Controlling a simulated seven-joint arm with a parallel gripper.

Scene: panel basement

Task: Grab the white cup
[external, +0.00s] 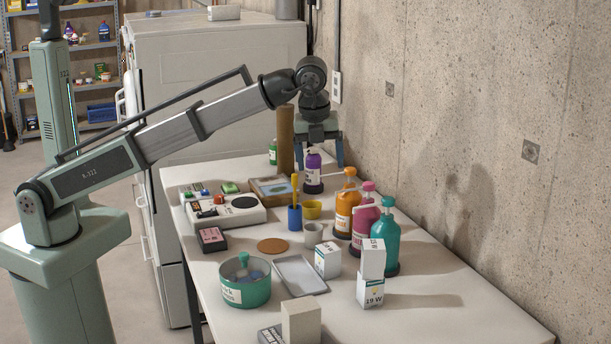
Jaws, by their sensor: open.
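A small whitish-grey cup (313,236) stands upright on the table, in front of a yellow cup or bowl (312,210) and left of the pump bottles. My gripper (319,162) is open, with its blue fingers pointing down. It is at the far part of the table, higher up and well apart from the white cup. In the picture its fingers lie on either side of the top of a purple bottle (313,172); I cannot tell whether they touch it.
Orange (346,208), pink (364,222) and teal (385,243) pump bottles stand right of the cup. A blue holder (294,218) is at its left. White boxes (327,260), a grey tray (301,276) and a green pot (245,287) are nearer. The table's front right is clear.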

